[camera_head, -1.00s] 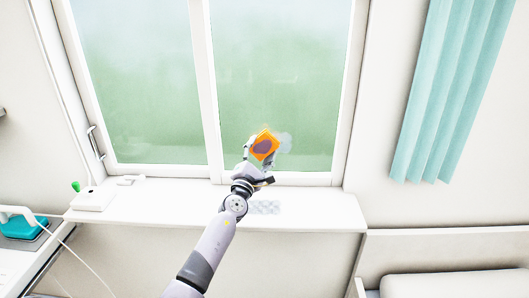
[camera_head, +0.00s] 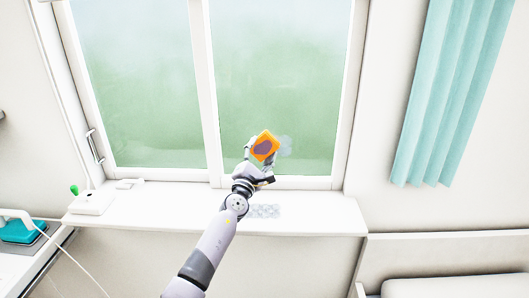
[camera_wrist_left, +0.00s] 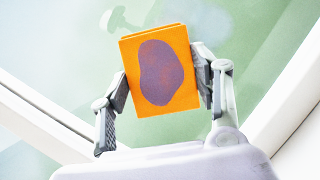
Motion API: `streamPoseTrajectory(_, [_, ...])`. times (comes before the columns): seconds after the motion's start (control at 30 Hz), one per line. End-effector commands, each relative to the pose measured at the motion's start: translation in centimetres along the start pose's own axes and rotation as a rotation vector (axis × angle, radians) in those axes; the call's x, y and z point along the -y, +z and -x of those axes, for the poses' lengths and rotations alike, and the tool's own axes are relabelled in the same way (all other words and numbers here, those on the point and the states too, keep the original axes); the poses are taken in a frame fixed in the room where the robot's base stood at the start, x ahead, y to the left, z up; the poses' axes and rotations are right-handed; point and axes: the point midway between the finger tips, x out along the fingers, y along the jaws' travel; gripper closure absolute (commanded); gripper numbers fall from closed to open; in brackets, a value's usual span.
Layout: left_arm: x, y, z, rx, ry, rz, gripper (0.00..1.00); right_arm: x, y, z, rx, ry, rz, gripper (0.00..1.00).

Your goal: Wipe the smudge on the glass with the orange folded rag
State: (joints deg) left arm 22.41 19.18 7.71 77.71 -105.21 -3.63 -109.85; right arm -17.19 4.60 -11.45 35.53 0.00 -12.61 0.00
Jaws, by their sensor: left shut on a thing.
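The orange folded rag (camera_head: 264,138) has a purple-grey patch on its face. My left gripper (camera_head: 259,150) is shut on it in front of the lower part of the right window pane. In the left wrist view the rag (camera_wrist_left: 181,100) sits between the two fingers of the gripper (camera_wrist_left: 163,85). A pale whitish smudge (camera_head: 285,146) shows on the glass (camera_head: 285,85) just right of the rag, and the rag and gripper cover part of it. I cannot tell whether the rag touches the glass. My right gripper is not in view.
A white sill (camera_head: 310,215) runs below the window, with a clear blister-like strip (camera_head: 264,211) on it. A white box with a green knob (camera_head: 90,203) stands at its left end. A teal curtain (camera_head: 450,95) hangs at the right.

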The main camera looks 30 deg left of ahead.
Motion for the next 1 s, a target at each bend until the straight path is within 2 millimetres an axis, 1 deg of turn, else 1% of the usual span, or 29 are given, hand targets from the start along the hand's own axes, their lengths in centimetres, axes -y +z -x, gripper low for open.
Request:
streamPoseTrajectory(0.4, [2.2,2.4,-0.8,0.002,0.000,0.001,0.76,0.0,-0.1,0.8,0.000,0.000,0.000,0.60])
streamPoseTrajectory(0.67, [2.9,2.9,-1.1,0.001,0.001,0.000,0.76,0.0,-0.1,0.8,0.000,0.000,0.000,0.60])
streamPoseTrajectory(1.0, [4.8,4.9,-2.1,0.003,0.001,0.001,0.76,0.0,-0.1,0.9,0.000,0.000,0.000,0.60])
